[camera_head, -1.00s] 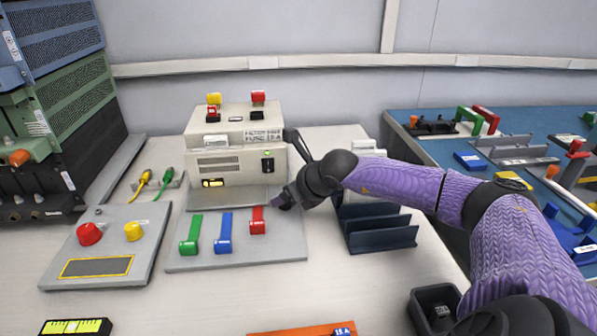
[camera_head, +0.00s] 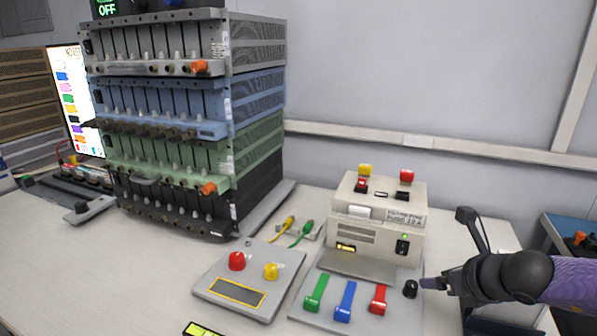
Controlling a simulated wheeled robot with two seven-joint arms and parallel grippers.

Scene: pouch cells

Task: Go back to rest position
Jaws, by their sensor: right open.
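My right gripper (camera_head: 434,284) reaches in from the right, at the end of my purple arm. Its tip is just right of a black knob (camera_head: 411,289) on the grey base plate (camera_head: 330,311); whether they touch is unclear. Nothing shows held in it. The plate carries a green lever (camera_head: 316,292), a blue lever (camera_head: 345,301) and a red lever (camera_head: 378,299). The beige machine (camera_head: 374,216) stands behind them, with a yellow and a red cap on top. My left gripper is out of view.
A tall rack of grey, blue, green and black units (camera_head: 185,125) stands at left. A grey control box (camera_head: 249,279) with red and yellow buttons lies before it. A screen (camera_head: 75,100) is behind the rack. The white table (camera_head: 110,275) is clear at front left.

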